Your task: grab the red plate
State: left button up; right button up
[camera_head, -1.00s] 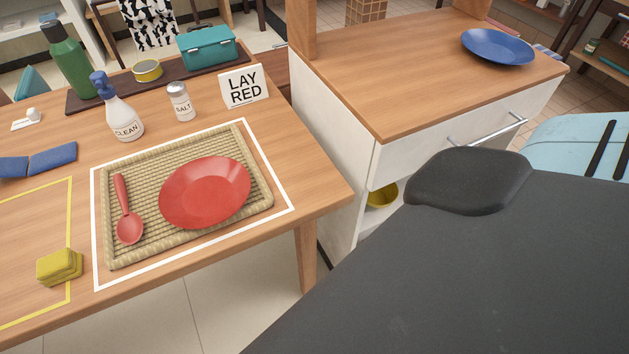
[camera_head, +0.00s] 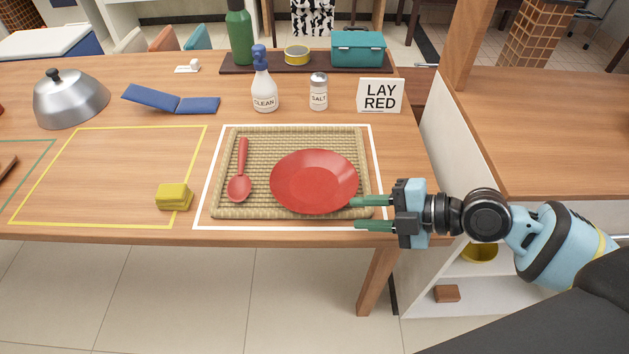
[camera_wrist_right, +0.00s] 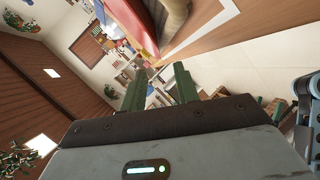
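The red plate (camera_head: 314,181) lies on a woven mat (camera_head: 255,150) on the wooden table, to the right of a red spoon (camera_head: 240,175). My right gripper (camera_head: 355,214) comes in from the right at the plate's lower right edge. Its two green fingers are apart with nothing visible between them. The upper finger overlaps the plate's rim in the head view; I cannot tell whether it touches. In the right wrist view the spread fingers (camera_wrist_right: 157,88) show below the red plate's edge (camera_wrist_right: 136,25). My left gripper is not in view.
A "LAY RED" sign (camera_head: 380,95), a salt shaker (camera_head: 318,92) and a spray bottle (camera_head: 264,85) stand behind the mat. A yellow sponge (camera_head: 174,196) lies to its left. A cabinet (camera_head: 560,130) stands right of the table.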

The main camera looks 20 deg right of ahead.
aim_at(322, 212)
jog(key=shift+x, duration=1.1)
jog(key=shift+w+a+p, duration=0.2)
jog(key=shift+a+p, duration=0.25)
jog(key=shift+p, duration=0.15)
jog(key=x, duration=0.1)
jog(key=p+x, duration=0.1)
jog(key=x, duration=0.1)
jog(key=shift+s+a+r, duration=0.1)
jog(key=shift+a+r, duration=0.05)
jog(key=shift+r, duration=0.15)
jog(key=shift+w+a+f, duration=0.3)
jog(key=shift+a+f, duration=0.05)
jog(key=shift+a, duration=0.05)
grip_shut()
